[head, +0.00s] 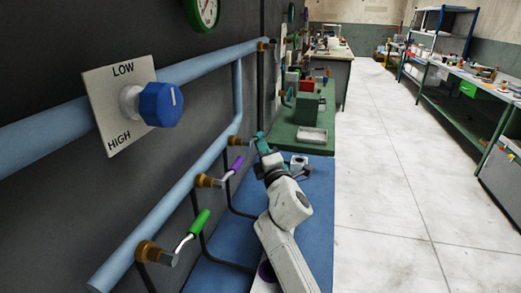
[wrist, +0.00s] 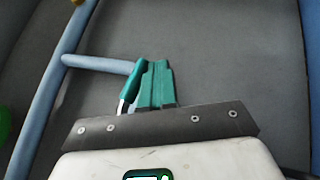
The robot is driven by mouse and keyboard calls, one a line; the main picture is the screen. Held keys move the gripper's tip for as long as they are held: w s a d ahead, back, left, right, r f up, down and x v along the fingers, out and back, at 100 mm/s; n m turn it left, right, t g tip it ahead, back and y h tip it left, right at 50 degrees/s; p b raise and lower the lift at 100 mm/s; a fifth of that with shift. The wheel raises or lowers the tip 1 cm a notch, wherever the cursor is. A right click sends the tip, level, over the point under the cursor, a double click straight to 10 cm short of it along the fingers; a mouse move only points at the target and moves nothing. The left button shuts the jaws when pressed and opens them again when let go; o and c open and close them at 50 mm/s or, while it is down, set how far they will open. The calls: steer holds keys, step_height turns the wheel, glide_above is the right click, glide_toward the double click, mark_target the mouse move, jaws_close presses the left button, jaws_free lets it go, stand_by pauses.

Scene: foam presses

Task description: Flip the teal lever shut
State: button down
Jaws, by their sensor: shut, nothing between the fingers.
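The teal lever (wrist: 132,82) shows in the wrist view as a teal grip on a silver stem, just left of my gripper (wrist: 157,68). My gripper's teal fingers are shut together with nothing between them. The lever lies right beside the left finger; I cannot tell whether they touch. In the head view my gripper (head: 262,145) is at the wall beside the farthest brass valve (head: 235,142) of the lower pipe. There the lever and the fingers are both teal and small, so they are hard to tell apart.
A purple lever (head: 235,165) and a green lever (head: 199,222) stick out from nearer valves. A blue knob (head: 160,104) sits on a LOW/HIGH plate. Light blue pipes (head: 165,213) run along the wall. A tray (head: 312,135) lies beyond my gripper. The floor at right is clear.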

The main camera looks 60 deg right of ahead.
steer(key=shift+d+r+n+t+b, duration=0.1)
steer(key=shift+r+n+t+b, duration=0.2)
steer(key=shift+n+b, duration=0.1)
stand_by(0.9)
stand_by(0.4)
steer(key=s+a, duration=0.7)
steer(key=s, duration=0.3)
steer(key=shift+s+a+f, duration=0.15)
steer(key=shift+s+f, duration=0.05)
steer(key=shift+s, duration=0.2)
steer(key=shift+s+f, duration=0.1)
